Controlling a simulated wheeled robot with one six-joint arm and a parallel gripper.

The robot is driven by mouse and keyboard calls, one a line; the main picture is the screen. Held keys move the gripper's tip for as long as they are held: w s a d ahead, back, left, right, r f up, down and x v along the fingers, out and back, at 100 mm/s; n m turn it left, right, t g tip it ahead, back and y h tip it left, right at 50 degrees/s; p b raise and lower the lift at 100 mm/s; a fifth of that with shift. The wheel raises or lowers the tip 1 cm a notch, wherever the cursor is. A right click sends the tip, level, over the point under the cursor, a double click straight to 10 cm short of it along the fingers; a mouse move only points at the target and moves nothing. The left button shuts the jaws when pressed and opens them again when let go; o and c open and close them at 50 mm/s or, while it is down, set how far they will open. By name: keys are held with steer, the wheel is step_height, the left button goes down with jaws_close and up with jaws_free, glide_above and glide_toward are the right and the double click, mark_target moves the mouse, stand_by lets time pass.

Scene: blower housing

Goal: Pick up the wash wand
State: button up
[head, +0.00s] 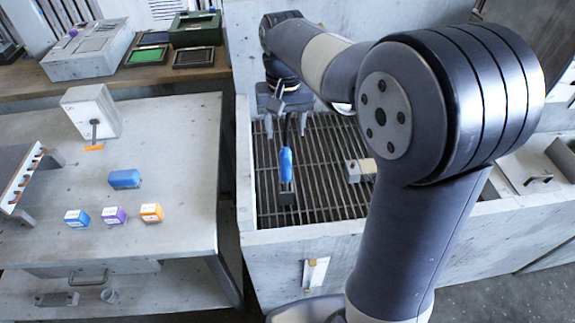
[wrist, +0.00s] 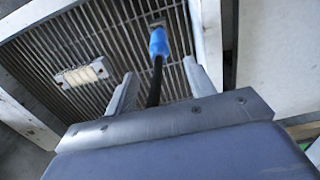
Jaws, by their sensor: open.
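The wash wand (head: 286,163) has a blue grip and a thin dark rod. It is over the slatted grate of the basin (head: 325,226), with a small dark block at the grip's lower end. My gripper (head: 285,124) is above the grate at the rod's end of the wand. In the wrist view the wash wand (wrist: 158,43) shows its blue grip beyond the fingertips, and its black rod runs back between the two fingers. My gripper (wrist: 163,80) is open there, with a gap visible on both sides of the rod. The rod's near end is hidden behind the gripper body.
A pale block (head: 360,170) sits on the grate to the right, and shows in the wrist view (wrist: 82,75). The basin's raised walls surround the grate. On the left, a table (head: 170,225) holds small coloured boxes, a blue cylinder (head: 125,179) and a grey box (head: 91,110).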

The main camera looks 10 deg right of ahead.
mark_target(286, 145)
step_height(286, 145, down, 9)
steer(key=shift+d+r+p, duration=0.1)
steer(key=shift+r+p, duration=0.1)
steer(key=shift+p, duration=0.35)
steer(key=shift+c, duration=0.5)
jaws_close()
